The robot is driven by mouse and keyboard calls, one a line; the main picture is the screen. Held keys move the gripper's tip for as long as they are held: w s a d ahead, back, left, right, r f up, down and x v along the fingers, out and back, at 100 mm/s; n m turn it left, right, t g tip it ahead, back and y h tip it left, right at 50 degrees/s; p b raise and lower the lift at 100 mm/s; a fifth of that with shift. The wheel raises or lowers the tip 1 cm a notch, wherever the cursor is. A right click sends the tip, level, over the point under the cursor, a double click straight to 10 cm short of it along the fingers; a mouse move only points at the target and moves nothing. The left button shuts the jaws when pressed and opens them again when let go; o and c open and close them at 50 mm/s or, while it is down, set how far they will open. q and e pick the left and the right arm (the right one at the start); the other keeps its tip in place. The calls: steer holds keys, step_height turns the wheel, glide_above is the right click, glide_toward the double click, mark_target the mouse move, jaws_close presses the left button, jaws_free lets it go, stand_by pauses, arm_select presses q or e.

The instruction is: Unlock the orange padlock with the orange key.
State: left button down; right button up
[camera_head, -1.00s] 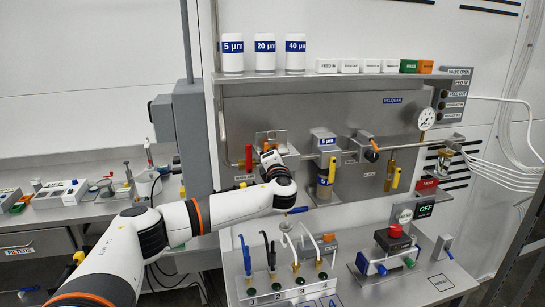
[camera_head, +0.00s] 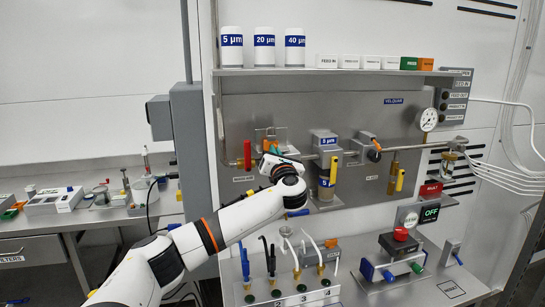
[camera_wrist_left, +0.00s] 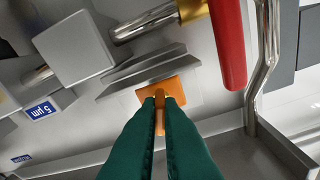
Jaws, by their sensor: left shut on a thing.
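My left gripper (camera_head: 271,150) is at the panel, beside the red-handled valve. In the left wrist view its two green fingers (camera_wrist_left: 160,100) are closed on a narrow orange piece, which looks like the orange key (camera_wrist_left: 160,124). Right beyond the fingertips is a flat orange block, which looks like the orange padlock (camera_wrist_left: 180,88), below grey metal plates (camera_wrist_left: 150,72). The key's tip is hidden, so I cannot tell if it is inside the padlock. In the head view these orange parts are mostly hidden by the gripper. My right gripper is not in view.
The red valve handle (camera_wrist_left: 230,45) hangs close to the fingers; it also shows in the head view (camera_head: 247,154). A filter housing labelled 5 µm (camera_head: 326,165) stands to the right. Several hoses (camera_head: 270,255) rise from the counter below. A shelf with white canisters (camera_head: 265,50) is above.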

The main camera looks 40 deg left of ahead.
arm_select(q)
steer(key=c, duration=1.5)
jaws_free()
steer(key=p+v, duration=0.1)
steer(key=v, duration=0.1)
steer(key=p+v, duration=0.1)
steer(key=v, duration=0.1)
steer(key=r+p+v, duration=0.1)
steer(key=v, duration=0.1)
steer(key=shift+d+p, duration=0.15)
steer(key=shift+p, duration=0.25)
steer(key=shift+w, duration=0.1)
